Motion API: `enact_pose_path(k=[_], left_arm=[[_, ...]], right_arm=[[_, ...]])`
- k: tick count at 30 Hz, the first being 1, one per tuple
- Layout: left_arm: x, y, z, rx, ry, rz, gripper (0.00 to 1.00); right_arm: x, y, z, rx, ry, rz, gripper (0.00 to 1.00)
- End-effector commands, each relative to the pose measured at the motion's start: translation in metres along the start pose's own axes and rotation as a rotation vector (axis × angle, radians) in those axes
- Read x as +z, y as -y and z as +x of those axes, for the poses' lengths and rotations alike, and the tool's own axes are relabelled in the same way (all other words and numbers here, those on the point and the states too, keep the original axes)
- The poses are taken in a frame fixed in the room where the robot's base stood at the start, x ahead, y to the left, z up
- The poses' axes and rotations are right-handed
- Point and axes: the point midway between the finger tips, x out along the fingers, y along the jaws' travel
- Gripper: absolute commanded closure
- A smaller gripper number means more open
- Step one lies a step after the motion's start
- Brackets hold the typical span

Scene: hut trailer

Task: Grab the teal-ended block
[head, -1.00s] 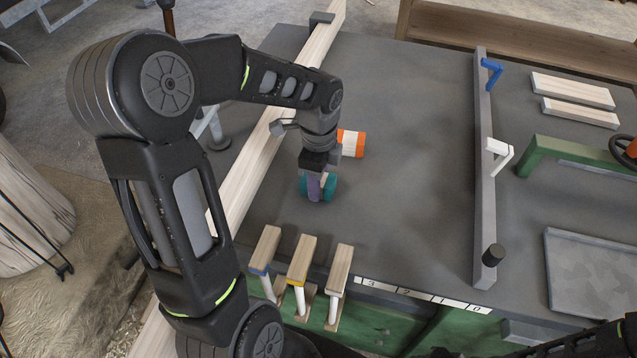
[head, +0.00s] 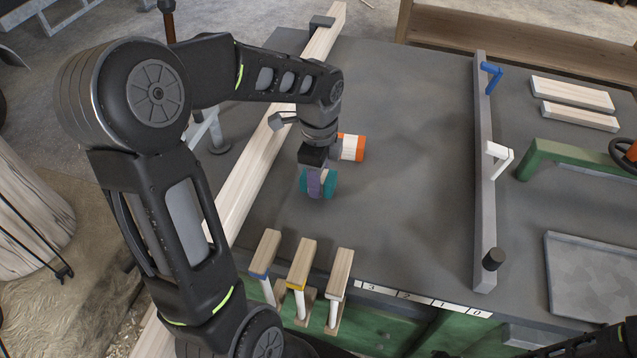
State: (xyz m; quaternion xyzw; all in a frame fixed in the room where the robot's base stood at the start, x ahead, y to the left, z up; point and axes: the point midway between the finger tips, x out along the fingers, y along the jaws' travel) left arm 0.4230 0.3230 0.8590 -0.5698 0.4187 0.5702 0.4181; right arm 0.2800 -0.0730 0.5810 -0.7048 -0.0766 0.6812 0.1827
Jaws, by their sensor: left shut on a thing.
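The teal-ended block (head: 331,184) is on or just above the dark grey tabletop, left of the table's middle. Its two teal ends show on either side of my left gripper (head: 315,186). My left gripper comes down from above and is shut on the block's middle, one purple-grey finger showing in front. The gripper hides most of the block's pale middle. I cannot tell whether the block is clear of the table. My right gripper is not in view; only a dark bit of arm shows at the lower right edge.
An orange-ended block (head: 352,147) lies just behind the gripper. A long pale beam (head: 250,185) runs along the left. Several wooden-topped pieces (head: 301,264) stand at the front edge. A grey rail (head: 484,200) with blue and white hooks stands right. The table's middle is clear.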

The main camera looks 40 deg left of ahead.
Motion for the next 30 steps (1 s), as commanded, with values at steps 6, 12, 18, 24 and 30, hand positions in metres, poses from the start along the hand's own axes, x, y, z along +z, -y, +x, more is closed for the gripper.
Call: enact_pose_path(k=[6,12,18,24,30], left_arm=[[0.0,0.001,-0.045,-0.006,-0.001,-0.001,1.0],[0.0,0.001,-0.071,-0.004,0.0,0.0,1.0],[0.0,0.0,-0.076,-0.001,0.0,0.0,1.0],[0.0,0.0,-0.075,-0.001,0.0,0.0,1.0],[0.0,0.0,-0.075,-0.001,0.0,0.0,1.0]], right_arm=[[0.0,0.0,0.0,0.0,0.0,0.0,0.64],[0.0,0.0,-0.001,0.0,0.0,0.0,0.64],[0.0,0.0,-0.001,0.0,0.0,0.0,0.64],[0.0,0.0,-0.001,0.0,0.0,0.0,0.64],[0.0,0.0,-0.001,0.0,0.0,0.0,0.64]])
